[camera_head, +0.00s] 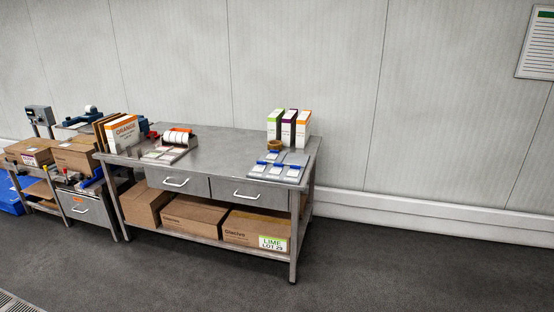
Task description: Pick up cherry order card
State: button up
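Several small white cards (277,170) with blue clips or edges lie on a grey board (301,181) at the front right of the steel table. Their print is too small to read, so I cannot tell whether one of them is the cherry order card. Small pale cards or labels (158,154) also lie on the left part of the table, with no readable text. My gripper is not in view.
Upright cartons (288,128) with green, purple and orange tops stand behind the cards. A small brown round thing (274,145) sits before them. A label dispenser (180,138) stands left. Cardboard boxes (194,216) fill the lower shelf. The floor (400,265) in front and right is clear.

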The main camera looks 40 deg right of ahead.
aim_at(272, 154)
jog(key=z, duration=0.4)
jog(key=i, duration=1.6)
jog(key=u, duration=0.3)
